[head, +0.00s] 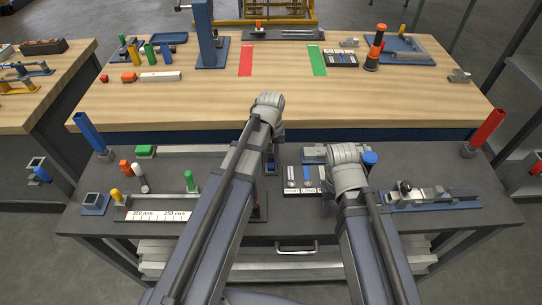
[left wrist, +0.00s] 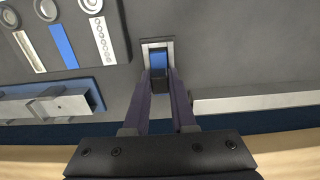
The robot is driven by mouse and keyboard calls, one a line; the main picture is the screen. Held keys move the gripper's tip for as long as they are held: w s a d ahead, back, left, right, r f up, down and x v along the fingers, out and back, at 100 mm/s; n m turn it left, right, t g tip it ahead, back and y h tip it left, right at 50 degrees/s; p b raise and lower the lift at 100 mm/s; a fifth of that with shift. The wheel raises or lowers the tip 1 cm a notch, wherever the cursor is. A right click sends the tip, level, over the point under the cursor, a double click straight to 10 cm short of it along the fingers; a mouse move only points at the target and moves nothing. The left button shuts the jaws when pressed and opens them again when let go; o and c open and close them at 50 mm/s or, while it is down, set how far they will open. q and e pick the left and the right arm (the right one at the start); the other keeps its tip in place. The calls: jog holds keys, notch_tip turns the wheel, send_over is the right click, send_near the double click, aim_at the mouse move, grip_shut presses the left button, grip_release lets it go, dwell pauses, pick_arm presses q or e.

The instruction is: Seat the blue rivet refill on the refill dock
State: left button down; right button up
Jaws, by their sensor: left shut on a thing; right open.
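My left gripper (left wrist: 160,82) is shut on a blue piece with a black band (left wrist: 157,60), which I take to be the blue rivet refill. In the left wrist view the piece stands between the fingertips, inside the outline of a small grey square frame (left wrist: 145,46) on the dark bench, likely the refill dock. I cannot tell how deep it sits in the frame. In the head view the left arm hides most of this; a bit of blue (head: 271,160) shows beside the wrist. My right gripper (head: 345,178) is over the bench to the right, its fingers mostly hidden by its wrist.
A dark panel with slotted strips (left wrist: 75,30) and a metal clamp (left wrist: 62,105) lie close to the left gripper. A long pale bar (left wrist: 255,103) lies on its other side. A blue tube (head: 89,130) and a red tube (head: 487,130) stand at the bench's ends.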

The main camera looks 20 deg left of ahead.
pick_arm(q)
jog(key=shift+f+b, duration=0.45)
jog(key=shift+f, duration=0.05)
pick_arm(e)
jog(key=shift+f, duration=0.5)
pick_arm(q)
jog(key=shift+c, duration=0.5)
grip_release()
jog(key=shift+r, duration=0.2)
pick_arm(e)
jog(key=shift+r, duration=0.15)
pick_arm(q)
notch_tip(320, 180, up, 7)
jog(key=p, duration=0.7)
jog(key=shift+f, duration=0.1)
pick_arm(e)
notch_tip(320, 180, up, 7)
pick_arm(q)
jog(key=s+d+m+y, duration=0.1)
jog(key=s+d+m, duration=0.6)
jog(key=s+d, duration=0.3)
jog(key=s, duration=0.4)
jog(key=shift+s+d, duration=0.15)
jog(key=shift+d, duration=0.1)
